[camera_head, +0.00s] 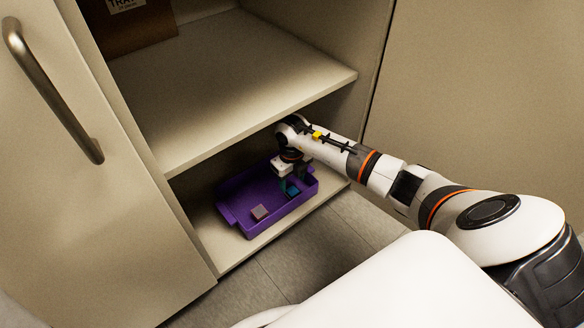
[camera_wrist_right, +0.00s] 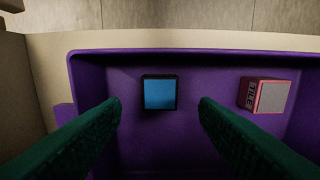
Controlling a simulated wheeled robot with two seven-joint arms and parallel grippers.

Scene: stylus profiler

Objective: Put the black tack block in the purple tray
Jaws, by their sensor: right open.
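The purple tray (camera_head: 238,194) sits on the lower shelf of the open cabinet. In the right wrist view, a block with black sides and a blue top (camera_wrist_right: 160,94), likely the black tack block, rests on the tray floor (camera_wrist_right: 215,82). In the head view, its blue top (camera_head: 292,191) shows near my fingertips. My right gripper (camera_head: 294,182) is open over the tray. In the right wrist view, its two dark green fingers (camera_wrist_right: 160,108) lie either side of the block, with gaps on both sides. My left gripper is not in view.
A pink block with a grey top (camera_head: 259,212) also lies in the tray, right of the blue-topped block in the wrist view (camera_wrist_right: 272,96). The upper shelf (camera_head: 230,75) overhangs the tray and holds a brown box (camera_head: 130,28). A cabinet door (camera_head: 80,200) stands at left.

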